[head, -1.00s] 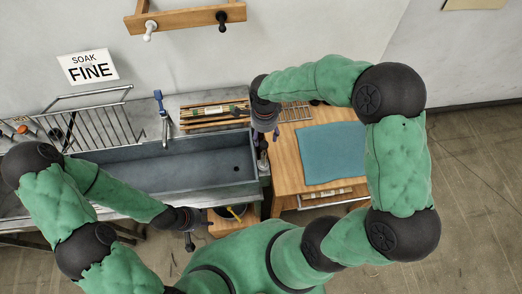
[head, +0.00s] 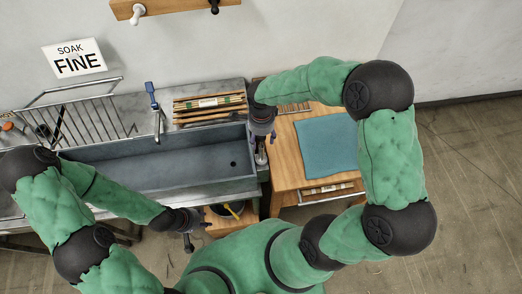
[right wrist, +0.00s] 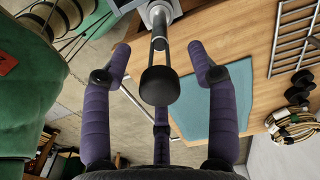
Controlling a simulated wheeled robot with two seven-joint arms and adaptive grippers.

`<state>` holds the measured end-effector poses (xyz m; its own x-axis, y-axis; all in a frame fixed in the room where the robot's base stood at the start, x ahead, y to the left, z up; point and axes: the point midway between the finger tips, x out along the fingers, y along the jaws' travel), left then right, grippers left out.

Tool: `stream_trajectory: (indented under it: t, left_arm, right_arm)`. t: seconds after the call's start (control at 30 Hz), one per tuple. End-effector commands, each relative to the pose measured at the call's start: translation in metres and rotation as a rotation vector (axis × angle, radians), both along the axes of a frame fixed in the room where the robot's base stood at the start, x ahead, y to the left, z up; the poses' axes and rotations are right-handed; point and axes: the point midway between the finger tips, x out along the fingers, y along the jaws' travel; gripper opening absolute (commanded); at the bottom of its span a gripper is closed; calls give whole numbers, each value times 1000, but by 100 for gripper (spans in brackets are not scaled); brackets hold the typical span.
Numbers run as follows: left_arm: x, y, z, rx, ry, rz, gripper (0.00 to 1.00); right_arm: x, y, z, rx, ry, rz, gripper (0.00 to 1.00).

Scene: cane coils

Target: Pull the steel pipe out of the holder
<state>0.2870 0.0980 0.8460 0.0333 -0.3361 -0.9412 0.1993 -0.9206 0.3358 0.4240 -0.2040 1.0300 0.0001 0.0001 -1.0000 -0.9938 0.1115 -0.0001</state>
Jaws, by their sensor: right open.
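In the right wrist view the steel pipe (right wrist: 159,50) stands between my fingers, with a dark rounded end toward the camera. Its far end meets a pale metal ring, which looks like the holder (right wrist: 154,11). My right gripper (right wrist: 164,62) is open, with purple fingers on both sides of the pipe and visible gaps. In the head view my right gripper (head: 266,135) is over the strip between sink and wooden table, hiding most of the pipe. My left gripper (head: 188,240) hangs in front of the sink; its fingers are too small to judge.
The wooden table (head: 284,160) carries a teal mat (head: 330,147) at the right. A long grey sink (head: 165,165) with a blue-handled tap (head: 152,95) lies left. Bundled canes (head: 210,105) lie behind the sink. Cane coils (right wrist: 290,122) lie at the table's edge.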

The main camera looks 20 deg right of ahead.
Motion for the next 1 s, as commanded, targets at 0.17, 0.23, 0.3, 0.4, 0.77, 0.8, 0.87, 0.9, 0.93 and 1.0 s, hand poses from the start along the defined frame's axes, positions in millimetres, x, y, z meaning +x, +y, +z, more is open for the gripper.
stream_trajectory:
  t: [0.17,0.23,0.3,0.4,0.77,0.8,0.87,0.9,0.93,1.0]
  left_arm:
    - [0,0,1,0,0,0,40]
    - [0,0,1,0,-1,0,40]
    - [0,0,1,0,-1,0,40]
    - [0,0,1,0,0,0,40]
    - [0,0,5,0,0,0,40]
    - [0,0,6,0,0,0,40]
    - [0,0,7,0,0,0,40]
    - [0,0,8,0,0,0,40]
    - [0,0,9,0,0,0,40]
    - [0,0,11,0,0,0,40]
  right_arm:
    - [0,0,1,0,0,0,56]
    - [0,0,1,0,0,0,36]
    - [0,0,1,0,0,0,17]
    - [0,0,1,0,0,0,0]
    - [0,0,8,0,0,0,0]
    - [0,0,10,0,0,0,0]
    - [0,0,13,0,0,0,0]
    - [0,0,14,0,0,0,0]
    - [0,0,16,0,0,0,0]
    - [0,0,19,0,0,0,0]
